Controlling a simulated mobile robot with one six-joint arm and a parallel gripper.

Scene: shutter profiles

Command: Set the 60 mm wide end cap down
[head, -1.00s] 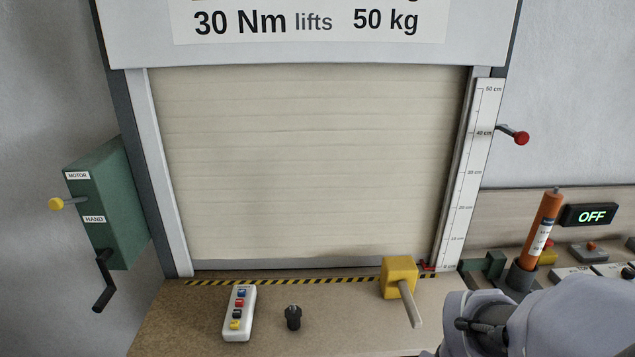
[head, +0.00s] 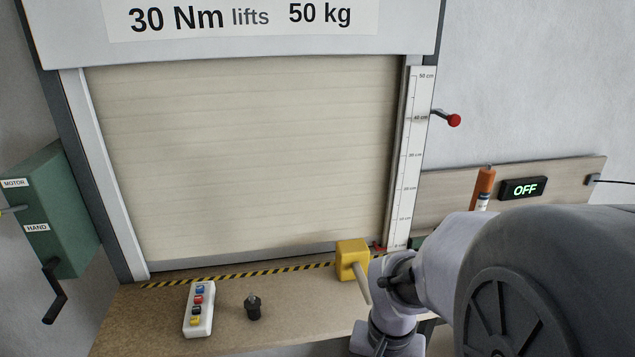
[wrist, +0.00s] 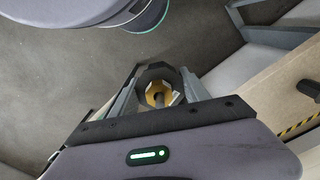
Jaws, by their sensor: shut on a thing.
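In the wrist view my gripper (wrist: 159,95) is shut on the end cap (wrist: 151,88), a round dark-rimmed piece with a yellow, many-sided middle and a dark pin at its centre. The two fingers flank it left and right. Grey floor shows beyond it, and no contact with a surface can be made out. In the head view my arm fills the lower right, and the gripper and cap cannot be made out there. I cannot read the cap's width.
The bench (head: 130,318) carries a button box (head: 199,308), a small black knob-like piece (head: 253,309) and a yellow block with a handle (head: 352,259). The shutter (head: 250,150) is down. An orange tube (head: 484,185) stands partly behind my arm, near an OFF display (head: 523,188).

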